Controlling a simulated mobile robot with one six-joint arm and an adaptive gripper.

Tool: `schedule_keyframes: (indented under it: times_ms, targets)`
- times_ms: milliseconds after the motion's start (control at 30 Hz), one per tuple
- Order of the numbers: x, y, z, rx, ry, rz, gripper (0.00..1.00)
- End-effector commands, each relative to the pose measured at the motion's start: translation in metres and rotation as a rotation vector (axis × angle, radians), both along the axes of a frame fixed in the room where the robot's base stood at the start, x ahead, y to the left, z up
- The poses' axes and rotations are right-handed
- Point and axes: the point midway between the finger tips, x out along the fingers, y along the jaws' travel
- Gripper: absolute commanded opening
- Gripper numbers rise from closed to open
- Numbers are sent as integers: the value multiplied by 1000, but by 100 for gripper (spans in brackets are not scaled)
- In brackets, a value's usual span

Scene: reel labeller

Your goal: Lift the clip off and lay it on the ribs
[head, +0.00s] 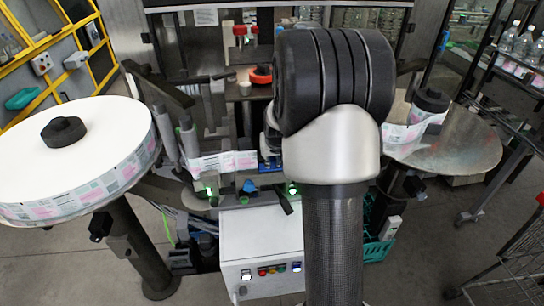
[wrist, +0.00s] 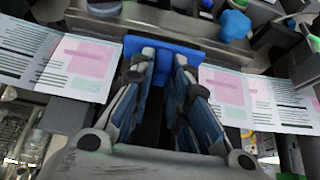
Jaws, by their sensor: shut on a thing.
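The blue clip (wrist: 178,50) shows in the wrist view at the tips of my gripper (wrist: 162,78). My gripper is shut on it, with one finger on each side. The clip sits at the printed label web (wrist: 222,92), which runs left and right of the fingers. Whether the clip still touches the web or the part beneath cannot be told. In the head view a bit of blue (head: 268,160) shows beside my arm, which hides most of the gripper. I cannot clearly make out the ribs in either view.
A large label reel (head: 75,165) stands at the left, and a take-up disc (head: 455,150) at the right. A white control box (head: 262,245) is below. A blue knob (wrist: 234,25) is close behind the clip, right of it. Metal machine parts crowd the gripper.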

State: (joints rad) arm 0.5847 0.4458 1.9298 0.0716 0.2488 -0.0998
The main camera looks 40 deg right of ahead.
Motion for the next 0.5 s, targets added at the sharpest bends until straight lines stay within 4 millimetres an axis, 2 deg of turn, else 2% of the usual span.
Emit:
schedule_keyframes:
  times_ms: [500]
  targets:
    - [-108,65,0,-3,-4,-1,0]
